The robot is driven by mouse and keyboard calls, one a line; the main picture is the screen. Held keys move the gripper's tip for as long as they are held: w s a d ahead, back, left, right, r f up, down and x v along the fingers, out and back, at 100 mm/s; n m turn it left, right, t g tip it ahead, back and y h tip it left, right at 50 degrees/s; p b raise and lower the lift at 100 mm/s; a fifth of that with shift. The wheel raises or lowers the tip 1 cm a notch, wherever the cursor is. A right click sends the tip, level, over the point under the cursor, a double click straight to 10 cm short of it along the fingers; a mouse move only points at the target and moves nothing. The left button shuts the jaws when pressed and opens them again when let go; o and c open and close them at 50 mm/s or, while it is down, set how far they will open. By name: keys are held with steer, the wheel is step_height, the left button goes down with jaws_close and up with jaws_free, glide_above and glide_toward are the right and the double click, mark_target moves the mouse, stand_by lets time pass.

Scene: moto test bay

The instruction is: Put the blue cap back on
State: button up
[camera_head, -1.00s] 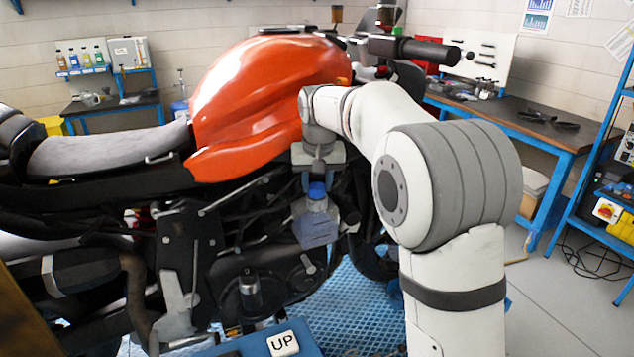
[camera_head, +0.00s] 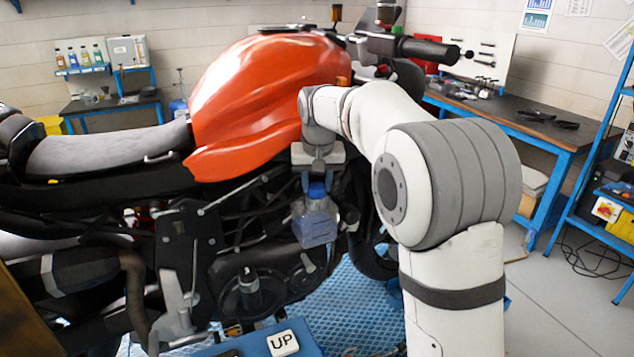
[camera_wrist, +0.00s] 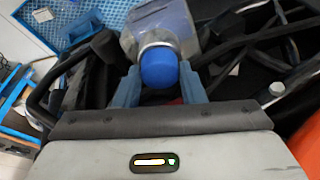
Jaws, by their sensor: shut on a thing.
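The blue cap (camera_head: 317,190) is between the fingertips of my gripper (camera_head: 318,183), over the neck of a translucent bottle (camera_head: 315,225) beside the motorcycle. In the wrist view the blue cap (camera_wrist: 158,67) sits between the two blue fingers of my gripper (camera_wrist: 157,82), with a pale ring of the neck showing just behind it. The bottle (camera_wrist: 162,28) stretches away beyond the cap. The gripper is shut on the cap. Whether the cap is fully seated on the neck cannot be told.
The orange-tanked motorcycle (camera_head: 265,95) stands close around the bottle, with cables and frame parts near the fingers. A blue step with an "UP" block (camera_head: 283,343) is below. A workbench (camera_head: 540,130) stands at the right.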

mark_target(317, 187)
steer(key=shift+f, duration=0.1)
steer(key=o, duration=1.5)
steer(key=shift+r+p, duration=1.95)
steer(key=shift+r, duration=1.65)
steer(key=shift+s, duration=0.1)
